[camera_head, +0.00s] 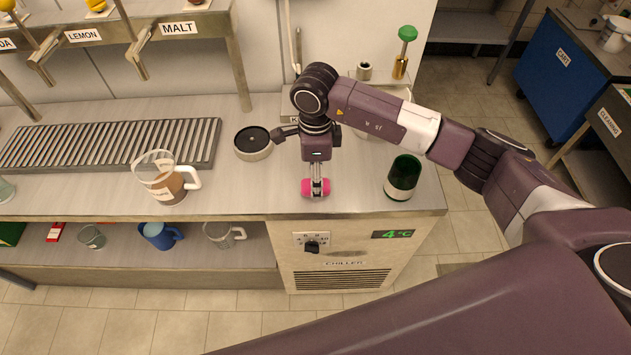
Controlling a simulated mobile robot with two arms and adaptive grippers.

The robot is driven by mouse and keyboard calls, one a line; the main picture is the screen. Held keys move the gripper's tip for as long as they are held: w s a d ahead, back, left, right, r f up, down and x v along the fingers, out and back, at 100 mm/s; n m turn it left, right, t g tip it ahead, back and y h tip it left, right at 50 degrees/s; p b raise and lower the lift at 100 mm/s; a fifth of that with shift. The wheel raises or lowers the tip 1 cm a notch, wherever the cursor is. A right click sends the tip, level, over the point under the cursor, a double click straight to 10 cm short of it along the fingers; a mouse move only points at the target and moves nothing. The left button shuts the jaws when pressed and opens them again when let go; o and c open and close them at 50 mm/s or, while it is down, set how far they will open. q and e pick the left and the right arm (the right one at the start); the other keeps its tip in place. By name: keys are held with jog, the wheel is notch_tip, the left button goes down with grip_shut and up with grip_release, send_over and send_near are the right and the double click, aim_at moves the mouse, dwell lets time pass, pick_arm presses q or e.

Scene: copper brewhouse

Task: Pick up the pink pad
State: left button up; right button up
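The pink pad (307,188) is a small bright pink piece near the front edge of the steel counter. My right gripper (316,189) comes down on it from above, with its fingers over the pad's middle and pink showing on both sides. I see the fingers nearly edge-on, so their gap and their grip on the pad are hidden. Whether the pad rests on the counter or is lifted is also unclear. My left gripper is not in view.
A green glass (402,180) stands right of the gripper. A round black-topped tin (253,144) is to its left, with a glass jug of brown liquid (167,182) further left. A slotted drip tray (120,144) lies behind. The counter (250,196) between jug and pad is clear.

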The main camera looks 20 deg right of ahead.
jog(key=shift+f, duration=1.1)
jog(key=c, duration=1.3)
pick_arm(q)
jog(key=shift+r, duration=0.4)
pick_arm(e)
jog(key=shift+r, duration=0.1)
pick_arm(q)
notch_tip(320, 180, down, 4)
jog(key=b, duration=0.4)
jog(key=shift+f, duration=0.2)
pick_arm(e)
notch_tip(320, 180, up, 20)
jog(key=shift+f, duration=0.1)
